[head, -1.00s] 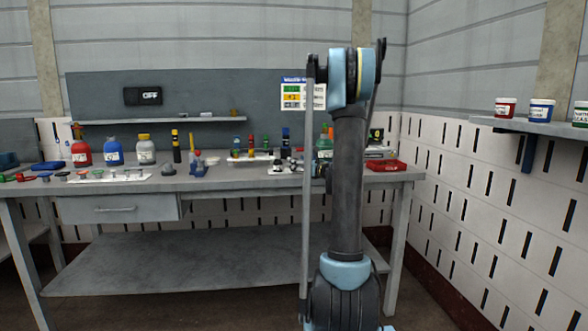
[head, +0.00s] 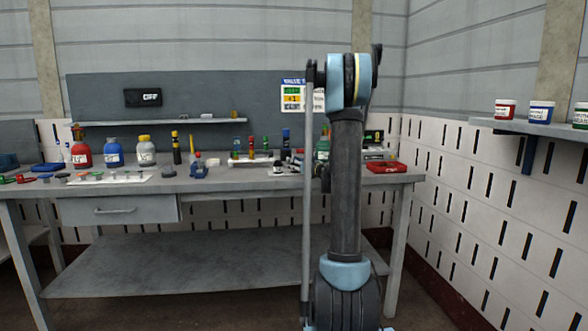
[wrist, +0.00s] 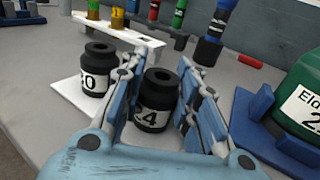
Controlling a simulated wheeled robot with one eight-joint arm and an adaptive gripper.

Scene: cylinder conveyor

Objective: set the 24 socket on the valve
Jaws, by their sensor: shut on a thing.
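In the wrist view, the black socket marked 24 (wrist: 157,100) stands between the two blue fingers of my gripper (wrist: 160,70), which is shut on it. I cannot tell whether its base is clear of the surface. A second black socket, its label ending in 0 (wrist: 97,68), stands to the left on a white plate (wrist: 66,90). A green cylinder (wrist: 303,105) with a partly cut-off label lies at the right; no valve shows on it here.
A rack (wrist: 120,33) of coloured tools stands behind the sockets, with a blue-handled one (wrist: 216,30) close to the right finger. A blue cradle (wrist: 255,125) is at the right. Red (head: 81,154), blue (head: 113,155) and white (head: 146,154) cylinders stand left on the bench (head: 225,181).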

